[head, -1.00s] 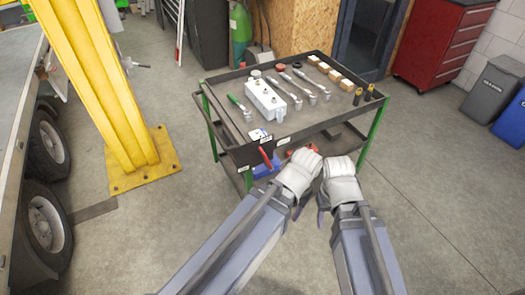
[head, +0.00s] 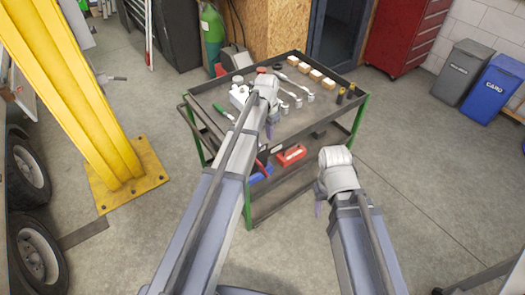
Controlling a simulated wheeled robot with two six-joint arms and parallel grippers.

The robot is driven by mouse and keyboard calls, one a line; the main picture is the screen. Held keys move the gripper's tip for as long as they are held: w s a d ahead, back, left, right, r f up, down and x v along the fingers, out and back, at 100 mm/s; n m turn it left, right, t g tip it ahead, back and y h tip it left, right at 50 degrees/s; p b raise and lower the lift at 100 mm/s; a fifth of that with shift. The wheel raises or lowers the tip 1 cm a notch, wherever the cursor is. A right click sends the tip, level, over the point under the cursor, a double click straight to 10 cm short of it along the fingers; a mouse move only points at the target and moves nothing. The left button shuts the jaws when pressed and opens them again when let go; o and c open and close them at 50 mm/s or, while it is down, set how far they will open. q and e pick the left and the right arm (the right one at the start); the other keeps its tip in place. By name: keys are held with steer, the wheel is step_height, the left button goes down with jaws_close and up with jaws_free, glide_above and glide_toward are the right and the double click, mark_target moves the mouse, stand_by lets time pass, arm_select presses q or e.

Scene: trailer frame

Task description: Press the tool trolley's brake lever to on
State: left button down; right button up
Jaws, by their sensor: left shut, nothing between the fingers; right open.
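The tool trolley (head: 352,82) stands ahead of me, dark with green legs and a loaded top tray. A small red lever (head: 261,165) shows at its front panel, just right of my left forearm, which hides much of the panel. I cannot tell the lever's position from here. My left gripper (head: 270,131) is shut and empty, and in the picture it lies over the trolley's front edge and tray. My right gripper (head: 319,207) is open and empty in front of the trolley's right front corner, apart from the lever.
A red item (head: 291,155) and a blue item (head: 259,175) lie on the lower shelf. Sockets, wrenches and wooden blocks (head: 316,75) lie on the top tray. A yellow post (head: 75,90) stands at left. Grey (head: 463,70) and blue bins (head: 494,92) stand at right.

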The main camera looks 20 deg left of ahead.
mark_target(261, 167)
arm_select(q)
steer(key=shift+w, duration=0.1)
stand_by(0.3)
steer(key=f+b, duration=0.3)
steer(key=s+f+b, duration=0.1)
steer(key=f+b, duration=0.3)
steer(key=a+f+b, duration=0.1)
steer(key=f+b, duration=0.3)
steer(key=shift+s+a, duration=0.1)
steer(key=shift+s, duration=0.3)
steer(key=shift+s+a, duration=0.35)
steer(key=shift+a, duration=0.05)
steer(key=shift+s+f, duration=0.1)
